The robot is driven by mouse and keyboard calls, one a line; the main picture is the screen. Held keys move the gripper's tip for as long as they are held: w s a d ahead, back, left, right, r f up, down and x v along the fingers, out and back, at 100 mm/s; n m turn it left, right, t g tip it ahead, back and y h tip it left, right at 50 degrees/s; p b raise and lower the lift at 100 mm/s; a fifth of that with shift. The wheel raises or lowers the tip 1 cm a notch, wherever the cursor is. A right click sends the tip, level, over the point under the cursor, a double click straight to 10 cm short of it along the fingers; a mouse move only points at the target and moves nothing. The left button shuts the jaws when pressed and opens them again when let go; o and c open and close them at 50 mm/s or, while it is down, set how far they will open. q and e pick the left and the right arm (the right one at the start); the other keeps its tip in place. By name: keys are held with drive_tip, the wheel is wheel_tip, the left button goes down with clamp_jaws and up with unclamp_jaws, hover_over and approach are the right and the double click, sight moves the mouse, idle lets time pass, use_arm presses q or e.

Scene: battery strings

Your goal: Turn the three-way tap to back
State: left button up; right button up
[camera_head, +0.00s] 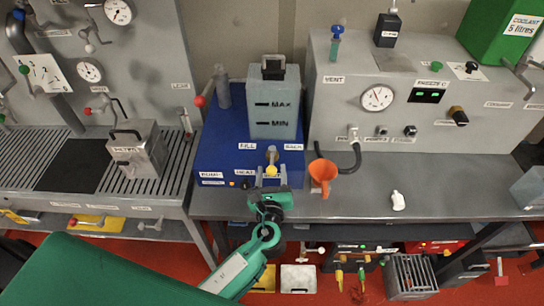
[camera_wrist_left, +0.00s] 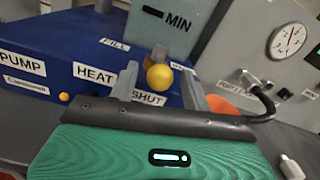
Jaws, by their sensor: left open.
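The three-way tap (camera_head: 272,156) is on the front of a blue unit (camera_head: 222,150), below a grey tank marked MAX and MIN. Its handle ends in a yellow knob (camera_head: 271,170) and points down, toward the front. A FILL label is to its left and a BACK label to its right. My left gripper (camera_head: 272,178) is at the tap, with its fingers apart. In the left wrist view, the yellow knob (camera_wrist_left: 159,77) is between the two open fingers (camera_wrist_left: 160,88), with gaps showing on both sides. A SHUT label is partly behind the gripper. My right gripper is out of view.
An orange funnel (camera_head: 322,173) stands close to the right of the tap, with a dark hose behind it. A white bottle (camera_head: 397,200) lies on the grey bench (camera_head: 440,180). A grey panel with a gauge (camera_head: 377,97) rises behind. The bench's middle right is mostly clear.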

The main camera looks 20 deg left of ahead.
sight(272, 160)
use_arm(q)
drive_tip(key=p+x, duration=0.1)
drive_tip(key=x, duration=0.3)
drive_tip(key=shift+w+a, duration=0.15)
drive_tip(key=shift+w, duration=0.25)
clamp_jaws()
